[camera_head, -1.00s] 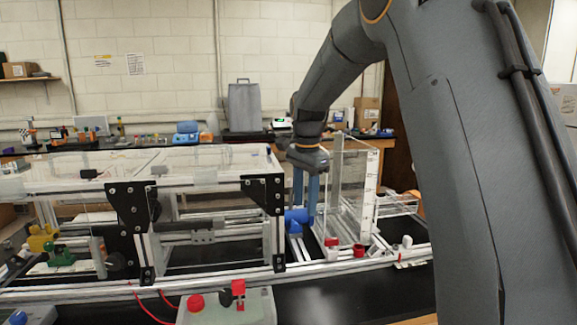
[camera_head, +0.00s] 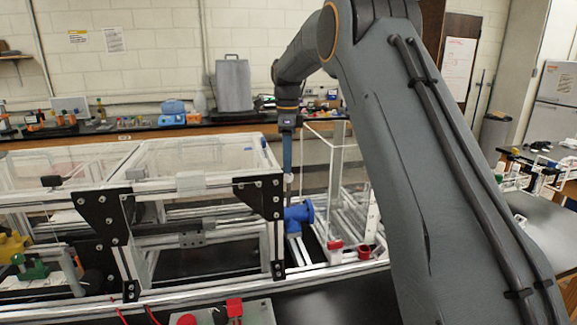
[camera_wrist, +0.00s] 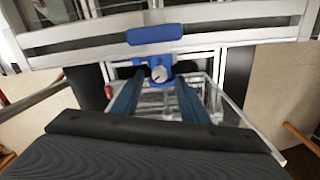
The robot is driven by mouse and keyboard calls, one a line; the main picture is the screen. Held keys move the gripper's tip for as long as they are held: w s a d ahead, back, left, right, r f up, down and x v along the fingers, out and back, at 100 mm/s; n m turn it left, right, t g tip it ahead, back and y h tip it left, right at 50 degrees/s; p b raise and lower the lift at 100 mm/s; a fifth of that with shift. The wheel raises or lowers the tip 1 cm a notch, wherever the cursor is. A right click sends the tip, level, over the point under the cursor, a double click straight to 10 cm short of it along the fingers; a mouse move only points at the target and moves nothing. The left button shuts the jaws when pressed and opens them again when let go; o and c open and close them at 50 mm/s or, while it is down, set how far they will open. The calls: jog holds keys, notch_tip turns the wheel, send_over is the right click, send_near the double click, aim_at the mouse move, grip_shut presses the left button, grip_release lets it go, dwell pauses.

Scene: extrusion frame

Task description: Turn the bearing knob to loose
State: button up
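A blue bearing block (camera_head: 298,214) sits on the extrusion frame, right of the black corner plate. A small pale knob (camera_head: 288,178) shows above it at my fingertips. In the wrist view the knob (camera_wrist: 159,73) is a round whitish-grey piece in front of a blue mount (camera_wrist: 153,63). My gripper (camera_wrist: 159,84) is open, with one blue finger on each side of the knob and a gap between them. In the head view my gripper (camera_head: 287,172) points down and its fingers overlap. Whether a finger touches the knob, I cannot tell.
A clear acrylic box (camera_head: 325,155) stands close to the right of my gripper. The aluminium frame (camera_head: 180,184) with black corner plates (camera_head: 262,205) is at left. Red and white fittings (camera_head: 336,247) are in front.

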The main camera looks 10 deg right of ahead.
aim_at(289, 177)
jog(key=shift+d+f+p, duration=0.1)
jog(key=shift+f+p, duration=0.4)
jog(key=shift+f, duration=1.2)
grip_shut()
jog(key=shift+n, duration=0.3)
jog(key=n+b, duration=0.1)
jog(key=n, duration=1)
jog(key=shift+s+r+n+b, duration=0.1)
jog(key=shift+n+b, duration=0.25)
jog(key=shift+n, duration=0.05)
